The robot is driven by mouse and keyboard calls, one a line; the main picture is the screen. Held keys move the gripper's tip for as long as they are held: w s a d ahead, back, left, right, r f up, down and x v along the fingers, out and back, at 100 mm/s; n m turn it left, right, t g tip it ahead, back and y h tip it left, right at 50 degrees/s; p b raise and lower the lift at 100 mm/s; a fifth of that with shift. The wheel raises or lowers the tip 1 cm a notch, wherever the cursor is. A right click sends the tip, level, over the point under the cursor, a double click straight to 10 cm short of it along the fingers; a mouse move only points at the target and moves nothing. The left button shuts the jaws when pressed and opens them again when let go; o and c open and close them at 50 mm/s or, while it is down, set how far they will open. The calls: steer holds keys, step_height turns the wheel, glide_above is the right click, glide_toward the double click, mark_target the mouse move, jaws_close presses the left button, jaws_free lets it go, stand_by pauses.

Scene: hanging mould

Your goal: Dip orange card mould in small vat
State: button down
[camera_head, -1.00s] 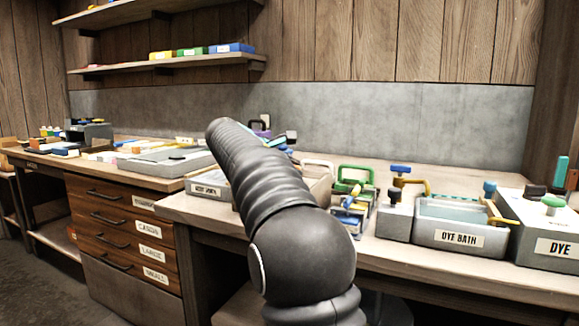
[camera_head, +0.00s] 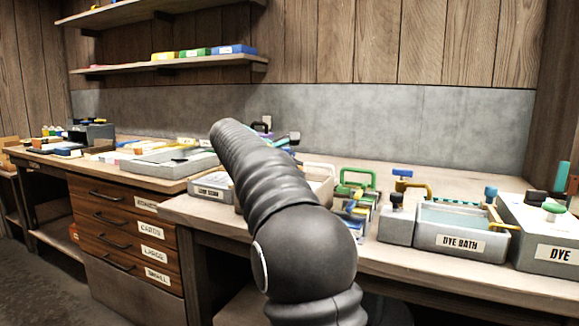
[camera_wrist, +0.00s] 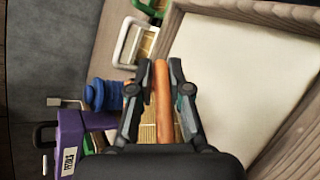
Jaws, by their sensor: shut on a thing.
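My gripper (camera_wrist: 158,82) shows in the wrist view, its two dark fingers closed on an orange bar, which looks like the handle of the orange card mould (camera_wrist: 162,110). The rest of the mould is mostly hidden by my gripper. Just right of the fingers is a wooden-walled vat (camera_wrist: 290,14) with a pale, cream-coloured surface inside. I cannot read a label on it, so I cannot tell whether it is the small vat. In the head view my arm hides my gripper and the mould.
Left of my gripper are a purple block (camera_wrist: 72,135), a blue ribbed piece (camera_wrist: 98,95) and a white handle (camera_wrist: 128,42). In the head view the dye bath (camera_head: 447,240), green-handled rack (camera_head: 358,180) and dye box (camera_head: 545,255) stand right of my arm. A grey tray (camera_head: 165,163) lies left.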

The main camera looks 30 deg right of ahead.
steer(key=shift+w+d+r+p, duration=0.1)
steer(key=shift+d+r+p, duration=0.4)
steer(key=shift+r+p, duration=0.4)
steer(key=shift+a+r+p, duration=0.35)
steer(key=shift+r+p, duration=0.5)
steer(key=shift+p, duration=0.2)
steer(key=shift+r, duration=1.25)
step_height(320, 180, down, 4)
steer(key=shift+r+b, duration=0.2)
steer(key=shift+b, duration=0.35)
steer(key=shift+f+b, duration=0.7)
steer(key=shift+b, duration=0.05)
steer(key=shift+r, duration=0.1)
